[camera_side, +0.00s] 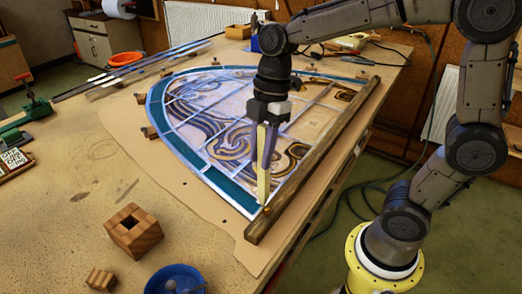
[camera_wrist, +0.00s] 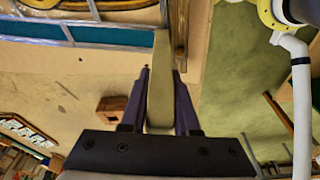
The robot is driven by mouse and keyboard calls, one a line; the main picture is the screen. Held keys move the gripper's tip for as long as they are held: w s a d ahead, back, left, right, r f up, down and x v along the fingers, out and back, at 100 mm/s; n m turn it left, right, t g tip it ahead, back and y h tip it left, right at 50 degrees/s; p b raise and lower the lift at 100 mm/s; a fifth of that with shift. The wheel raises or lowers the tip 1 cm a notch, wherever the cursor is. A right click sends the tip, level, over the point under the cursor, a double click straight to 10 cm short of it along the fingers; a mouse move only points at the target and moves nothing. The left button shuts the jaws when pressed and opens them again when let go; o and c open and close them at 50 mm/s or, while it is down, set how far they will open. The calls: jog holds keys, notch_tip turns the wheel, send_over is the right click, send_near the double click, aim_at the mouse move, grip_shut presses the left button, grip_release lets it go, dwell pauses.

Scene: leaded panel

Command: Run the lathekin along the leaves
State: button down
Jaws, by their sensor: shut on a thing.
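The leaded panel (camera_side: 190,137) lies on brown paper on the bench, a pointed arch with a teal border, lead strips and swirling brown pieces. My gripper (camera_side: 266,140) hangs over the panel's near right part, pointing down. It is shut on the lathekin (camera_side: 263,180), a pale flat stick, which also shows between the fingers in the wrist view (camera_wrist: 160,85). The lathekin's lower end is close to the panel's near tip, beside the wooden batten; I cannot tell whether it touches. In the wrist view the teal border (camera_wrist: 110,36) lies beyond the lathekin's end.
A wooden batten (camera_side: 318,155) runs along the panel's right edge. A wooden block with a hole (camera_side: 133,230), a small block (camera_side: 101,279) and a blue bowl (camera_side: 174,279) stand at the near left. Lead strips (camera_side: 130,68) lie at the far left.

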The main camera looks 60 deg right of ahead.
jog(key=shift+w+f, duration=0.1)
jog(key=shift+w, duration=0.05)
jog(key=shift+w+d, duration=0.15)
jog(key=shift+w, duration=0.5)
jog(key=shift+w+d, duration=0.15)
jog(key=shift+w, duration=0.45)
notch_tip(320, 180, up, 5)
jog(key=shift+r, duration=0.1)
